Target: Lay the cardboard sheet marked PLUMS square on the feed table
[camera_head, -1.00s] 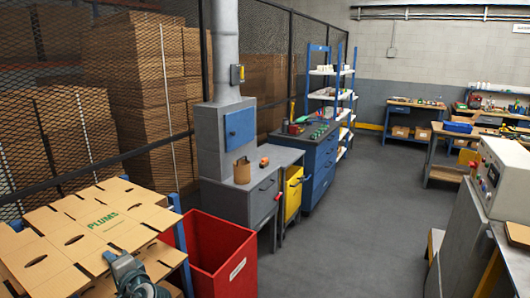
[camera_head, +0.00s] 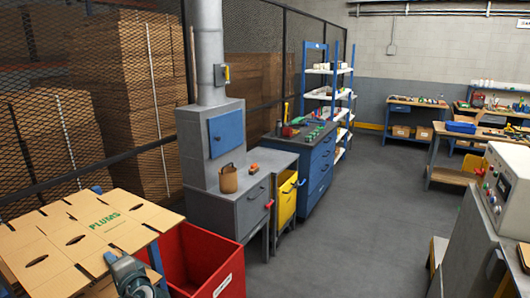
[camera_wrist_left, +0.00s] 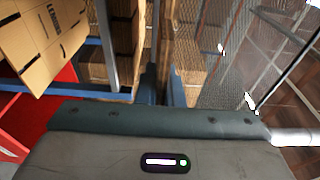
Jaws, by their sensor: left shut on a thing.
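The tan cardboard sheet marked PLUMS (camera_head: 85,232) lies roughly flat at the lower left of the head view, with green lettering and dark slots. My right gripper is not in view. I cannot tell for certain which surface is the feed table.
A red bin (camera_head: 215,268) stands right of the sheet, beside a blue-posted rack (camera_head: 155,258). A grey bench (camera_head: 225,210) and blue drawer cabinet (camera_head: 318,160) stand behind. A control box (camera_head: 505,190) stands at the right. The middle floor is clear.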

